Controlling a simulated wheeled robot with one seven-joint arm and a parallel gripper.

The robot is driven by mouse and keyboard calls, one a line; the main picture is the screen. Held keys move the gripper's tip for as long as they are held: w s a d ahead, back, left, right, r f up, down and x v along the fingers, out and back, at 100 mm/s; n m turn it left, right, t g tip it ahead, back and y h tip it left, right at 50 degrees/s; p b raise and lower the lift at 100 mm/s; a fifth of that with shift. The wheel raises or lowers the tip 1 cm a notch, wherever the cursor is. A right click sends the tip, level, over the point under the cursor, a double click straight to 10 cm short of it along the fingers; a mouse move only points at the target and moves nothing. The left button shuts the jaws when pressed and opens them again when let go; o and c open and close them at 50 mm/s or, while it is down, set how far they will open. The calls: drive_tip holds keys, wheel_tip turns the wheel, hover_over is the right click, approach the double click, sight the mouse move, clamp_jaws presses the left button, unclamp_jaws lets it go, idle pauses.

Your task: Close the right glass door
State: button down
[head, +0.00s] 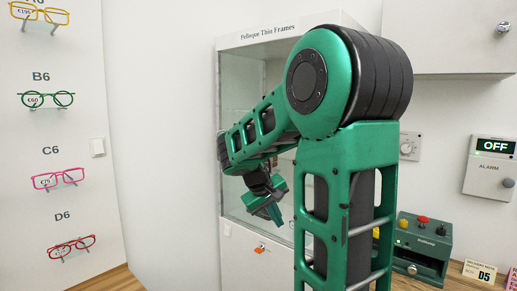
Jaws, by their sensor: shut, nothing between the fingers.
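A white display cabinet (228,42) labelled "Pellioque Thin Frames" stands in the middle of the head view. Glass (238,95) shows on its left part, in front of a pale interior. My green arm covers much of the cabinet's right part, so the right glass door is mostly hidden. I cannot tell how far open that door is. My gripper (272,212) is shut and empty, pointing down to the right in front of the cabinet's lower glass area. I cannot tell whether it touches the glass.
Glasses frames, such as the pink pair (58,179), hang on the left wall panel. A green device (423,246) with coloured buttons stands on the wooden counter at right. An alarm box (489,178) below an "OFF" sign (493,146) and a dial (408,147) are on the wall.

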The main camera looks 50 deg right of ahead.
drive_tip(key=w+d+r+n+h, duration=0.1)
drive_tip(key=w+d+r+h, duration=0.2)
drive_tip(key=w+r, duration=0.3)
drive_tip(key=w+d+r+n+h, duration=0.2)
drive_tip(key=w+r+h, duration=0.2)
drive_tip(key=w, duration=0.4)
drive_tip(key=w+a+r+n+h, duration=0.2)
drive_tip(key=w+a+r+h, duration=0.4)
drive_tip(key=r, duration=0.4)
drive_tip(key=s+d+y, duration=0.1)
drive_tip(key=s+d, duration=0.1)
drive_tip(key=d, duration=1)
drive_tip(key=shift+s+f, duration=0.1)
